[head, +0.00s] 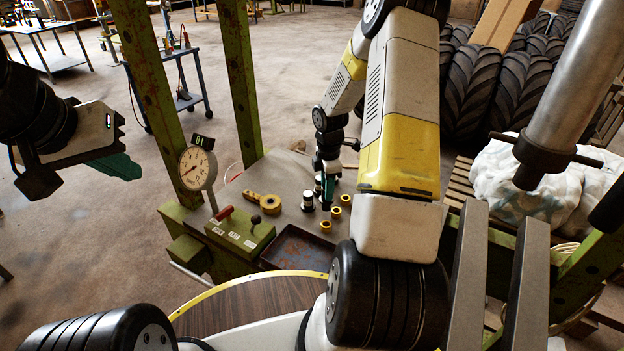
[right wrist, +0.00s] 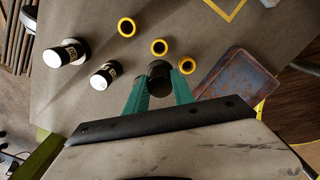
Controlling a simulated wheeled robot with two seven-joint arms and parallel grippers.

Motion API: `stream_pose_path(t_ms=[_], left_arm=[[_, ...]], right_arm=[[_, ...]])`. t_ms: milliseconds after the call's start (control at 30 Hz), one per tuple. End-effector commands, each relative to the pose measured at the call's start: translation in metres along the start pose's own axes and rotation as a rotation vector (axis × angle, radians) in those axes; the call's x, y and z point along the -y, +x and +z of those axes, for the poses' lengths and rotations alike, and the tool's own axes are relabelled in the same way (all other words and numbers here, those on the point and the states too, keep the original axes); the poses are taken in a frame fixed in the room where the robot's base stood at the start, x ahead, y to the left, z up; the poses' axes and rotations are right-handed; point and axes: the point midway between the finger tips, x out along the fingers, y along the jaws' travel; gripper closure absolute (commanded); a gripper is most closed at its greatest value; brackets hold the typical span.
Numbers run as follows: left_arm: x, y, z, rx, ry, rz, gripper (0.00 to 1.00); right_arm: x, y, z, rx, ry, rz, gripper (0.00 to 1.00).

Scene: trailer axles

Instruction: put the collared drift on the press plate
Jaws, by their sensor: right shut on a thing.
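My right gripper (right wrist: 160,84) has its teal fingers shut on a dark cylindrical drift (right wrist: 158,72). In the head view the gripper (head: 327,190) is over the grey work surface (head: 285,180), partly behind my arm. I cannot tell whether the held drift has a collar or touches the surface. I cannot make out the press plate for certain. My left gripper (head: 118,166) hangs at the far left, away from the work surface; its finger gap is unclear.
Several yellow rings (right wrist: 127,27) lie near the held drift. A rusty tray (head: 298,248) lies in front. A dial gauge (head: 197,168) and a green control box (head: 240,233) stand to the left. Green posts (head: 241,80) rise behind. A steel ram (head: 570,95) hangs at the right.

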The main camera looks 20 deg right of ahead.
Motion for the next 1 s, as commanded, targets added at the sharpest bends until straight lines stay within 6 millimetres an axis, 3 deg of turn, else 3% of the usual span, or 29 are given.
stream_pose_path(t_ms=[200,567,600,700,1000], left_arm=[[0.000,0.000,0.000,0.000,0.000,0.000,1.00],[0.000,0.000,0.000,0.000,0.000,0.000,1.00],[0.000,0.000,0.000,0.000,0.000,0.000,1.00],[0.000,0.000,0.000,0.000,0.000,0.000,1.00],[0.000,0.000,0.000,0.000,0.000,0.000,1.00]], right_arm=[[0.001,0.033,0.000,0.000,-0.001,-0.002,1.00],[0.001,0.037,0.000,0.000,0.000,0.001,1.00],[0.001,0.038,0.000,0.000,0.000,0.000,0.69],[0.001,0.037,0.000,0.000,0.001,0.000,0.49],[0.001,0.037,0.000,0.000,0.000,0.000,0.49]])
